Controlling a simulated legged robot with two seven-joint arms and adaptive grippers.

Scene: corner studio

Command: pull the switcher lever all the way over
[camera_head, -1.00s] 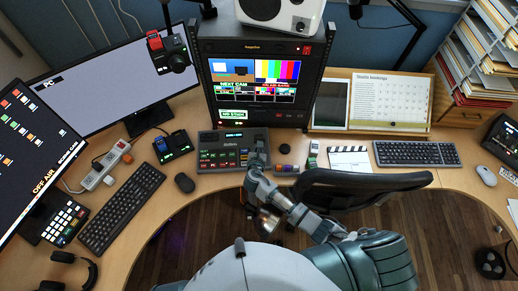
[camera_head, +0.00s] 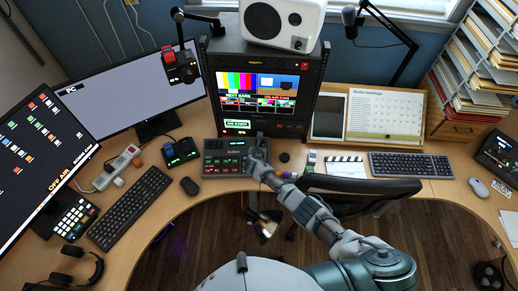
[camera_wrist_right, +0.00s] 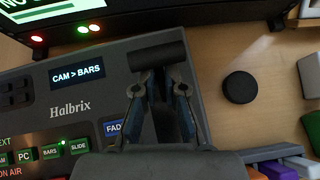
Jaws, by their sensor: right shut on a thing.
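The switcher (camera_head: 222,157) is a dark grey panel with lit buttons, on the desk below the central monitor. In the right wrist view the switcher (camera_wrist_right: 75,118) has a display reading "CAM > BARS". Its lever (camera_wrist_right: 157,56) has a black crossbar handle and stands at the panel's right side, toward the far edge. My right gripper (camera_head: 257,148) is at that side of the panel. In the right wrist view the right gripper's fingers (camera_wrist_right: 160,95) are shut around the lever just under the crossbar. The lever's base is partly hidden by the gripper. My left gripper is out of view.
The central monitor (camera_head: 257,100) stands close behind the switcher. A round black knob (camera_wrist_right: 240,87) and coloured blocks (camera_wrist_right: 277,168) lie to the lever's right. A clapperboard (camera_head: 344,167), keyboard (camera_head: 410,165) and chair (camera_head: 358,188) are further right.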

